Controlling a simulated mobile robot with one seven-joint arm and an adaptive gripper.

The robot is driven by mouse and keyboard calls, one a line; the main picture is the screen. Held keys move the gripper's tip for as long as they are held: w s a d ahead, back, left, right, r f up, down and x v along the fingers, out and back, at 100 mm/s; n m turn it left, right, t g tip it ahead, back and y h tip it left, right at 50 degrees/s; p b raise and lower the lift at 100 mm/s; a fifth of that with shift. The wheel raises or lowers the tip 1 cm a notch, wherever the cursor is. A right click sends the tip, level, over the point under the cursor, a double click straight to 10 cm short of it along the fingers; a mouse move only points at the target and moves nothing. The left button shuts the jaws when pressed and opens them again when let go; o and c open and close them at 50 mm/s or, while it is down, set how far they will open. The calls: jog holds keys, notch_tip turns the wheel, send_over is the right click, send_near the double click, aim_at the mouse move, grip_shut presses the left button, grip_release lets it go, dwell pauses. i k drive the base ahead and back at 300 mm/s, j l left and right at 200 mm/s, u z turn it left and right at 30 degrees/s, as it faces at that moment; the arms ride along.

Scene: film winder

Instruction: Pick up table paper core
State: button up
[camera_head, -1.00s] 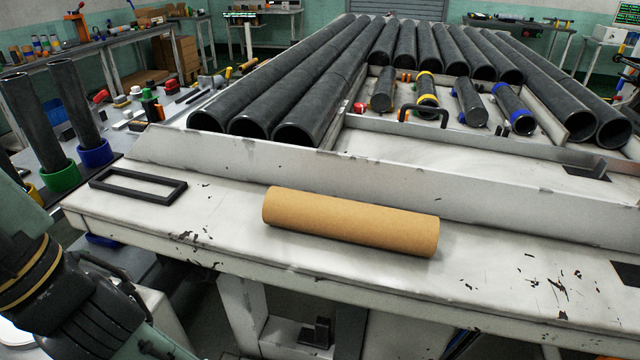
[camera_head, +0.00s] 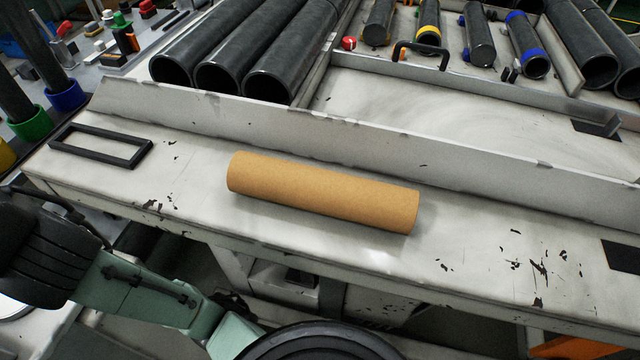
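The paper core (camera_head: 320,193) is a tan cardboard tube. It lies on its side on the pale, chipped front ledge of the table (camera_head: 480,250), in the middle of the head view. Its left end is a little farther back than its right end. Nothing covers it. My arm's dark and green links show at the lower left and bottom, in front of the table edge and apart from the core. My gripper's fingers do not show.
A low metal lip (camera_head: 300,135) runs behind the core. A black rectangular frame (camera_head: 100,146) lies left on the ledge. Large black tubes (camera_head: 240,55) and a black handle (camera_head: 421,53) are behind the lip. The ledge around the core is clear.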

aim_at(373, 203)
jog(key=k+l, duration=0.15)
jog(key=l, duration=0.25)
jog(key=k+l+u, duration=0.1)
jog(key=l, duration=0.25)
jog(key=k+l, duration=0.2)
jog(key=l, duration=0.2)
jog(key=i+u, duration=0.05)
